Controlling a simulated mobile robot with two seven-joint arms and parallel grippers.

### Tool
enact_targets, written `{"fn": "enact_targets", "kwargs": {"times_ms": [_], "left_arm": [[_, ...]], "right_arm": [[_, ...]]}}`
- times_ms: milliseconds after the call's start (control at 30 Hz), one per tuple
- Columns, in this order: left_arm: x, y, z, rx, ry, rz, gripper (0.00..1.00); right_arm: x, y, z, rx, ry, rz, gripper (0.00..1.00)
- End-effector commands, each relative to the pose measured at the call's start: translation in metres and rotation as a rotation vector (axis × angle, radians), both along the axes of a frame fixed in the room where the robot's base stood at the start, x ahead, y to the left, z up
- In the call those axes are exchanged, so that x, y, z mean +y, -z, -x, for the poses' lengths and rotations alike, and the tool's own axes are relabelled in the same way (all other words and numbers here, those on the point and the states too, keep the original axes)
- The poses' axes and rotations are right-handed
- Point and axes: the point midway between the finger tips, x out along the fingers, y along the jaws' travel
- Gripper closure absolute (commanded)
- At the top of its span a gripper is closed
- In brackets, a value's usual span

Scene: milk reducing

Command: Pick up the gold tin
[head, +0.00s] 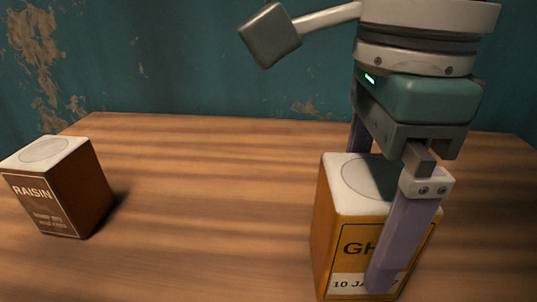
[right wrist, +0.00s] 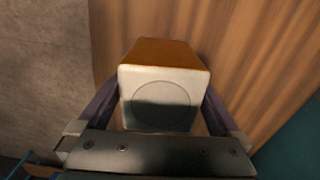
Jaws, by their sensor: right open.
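The gold tin (head: 328,235) stands upright on the table at the right of the head view, with a white top and a label partly reading "GH". In the right wrist view the gold tin (right wrist: 165,52) shows its white top toward the camera. My right gripper (head: 368,215) is open and reaches down over the tin, one finger across its labelled front and the other behind it. In the right wrist view the fingers of my right gripper (right wrist: 160,105) lie on both sides of the tin. Whether they touch it I cannot tell. My left gripper is not in view.
A brown tin marked "RAISIN" (head: 80,195) with a white top stands at the left of the wooden table (head: 210,215). The table between the two tins is clear. A worn teal wall (head: 180,60) rises behind the table.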

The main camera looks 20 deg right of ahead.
Motion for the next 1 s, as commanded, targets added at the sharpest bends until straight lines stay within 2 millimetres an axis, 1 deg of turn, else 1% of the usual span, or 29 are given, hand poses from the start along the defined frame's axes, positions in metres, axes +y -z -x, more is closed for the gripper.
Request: {"fn": "enact_targets", "kwargs": {"times_ms": [133, 167, 1000], "left_arm": [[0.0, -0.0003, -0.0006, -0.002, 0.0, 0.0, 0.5], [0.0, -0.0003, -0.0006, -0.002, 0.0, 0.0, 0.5], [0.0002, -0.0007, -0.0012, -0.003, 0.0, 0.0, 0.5]], "right_arm": [[0.0002, -0.0002, -0.0001, 0.0, 0.0, 0.0, 0.0], [0.0002, -0.0003, -0.0001, 0.0, 0.0, 0.0, 0.02], [0.0003, -0.001, -0.0003, 0.0, 0.0, -0.001, 0.97]]}}
